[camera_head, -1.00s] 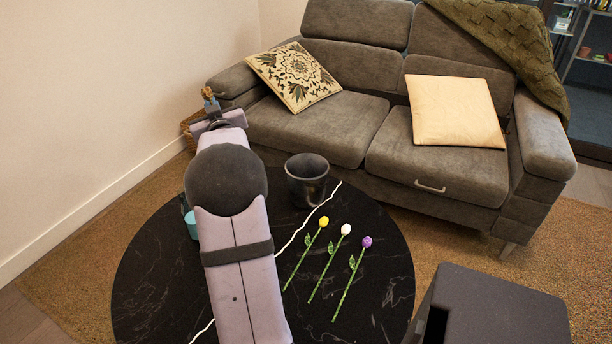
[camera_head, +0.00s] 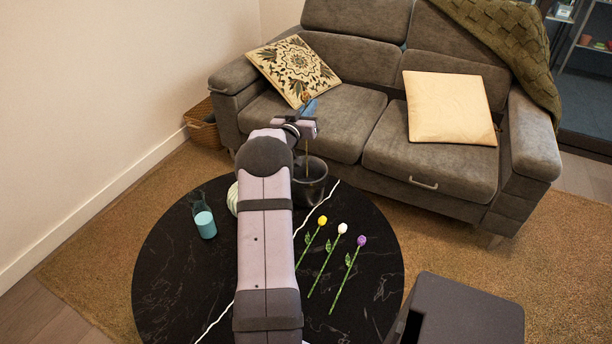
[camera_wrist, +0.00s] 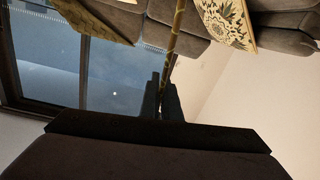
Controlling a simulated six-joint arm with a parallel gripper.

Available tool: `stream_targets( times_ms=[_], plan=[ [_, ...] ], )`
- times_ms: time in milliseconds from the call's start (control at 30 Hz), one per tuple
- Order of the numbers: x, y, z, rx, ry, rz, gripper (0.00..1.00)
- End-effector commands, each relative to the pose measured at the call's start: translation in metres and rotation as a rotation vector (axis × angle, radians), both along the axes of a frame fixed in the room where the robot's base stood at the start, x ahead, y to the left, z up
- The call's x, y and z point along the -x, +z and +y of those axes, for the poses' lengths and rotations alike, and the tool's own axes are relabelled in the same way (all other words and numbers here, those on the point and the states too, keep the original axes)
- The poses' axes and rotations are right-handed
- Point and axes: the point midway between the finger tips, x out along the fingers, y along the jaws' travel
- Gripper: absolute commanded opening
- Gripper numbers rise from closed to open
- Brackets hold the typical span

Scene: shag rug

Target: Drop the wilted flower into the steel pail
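My gripper (camera_head: 309,108) is shut on the wilted flower (camera_head: 307,150) and holds it upright above the dark steel pail (camera_head: 313,190). The flower's brownish head shows at the fingers, and its thin stem hangs down toward the pail's mouth; I cannot tell whether the tip is inside the rim. In the wrist view the stem (camera_wrist: 176,35) runs up from between the dark fingers (camera_wrist: 161,88). The pail stands at the back of the round black table, partly hidden by my arm.
Yellow (camera_head: 322,220), white (camera_head: 342,228) and purple (camera_head: 361,240) flowers lie on the black marbled table (camera_head: 370,285). A grey sofa (camera_head: 430,165) is behind; a dark box (camera_head: 465,310) is at front right.

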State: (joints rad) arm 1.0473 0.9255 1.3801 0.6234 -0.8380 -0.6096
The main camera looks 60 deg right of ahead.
Motion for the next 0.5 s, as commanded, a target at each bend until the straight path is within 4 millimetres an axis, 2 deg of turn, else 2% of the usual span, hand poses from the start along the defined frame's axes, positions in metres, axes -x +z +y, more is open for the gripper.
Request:
stream_targets(
  times_ms=[167,500],
  plan=[
    [0.013,-0.005,-0.005,0.001,-0.038,-0.001,0.00],
    [0.013,-0.015,-0.004,0.000,-0.037,-0.001,0.00]
  ],
)
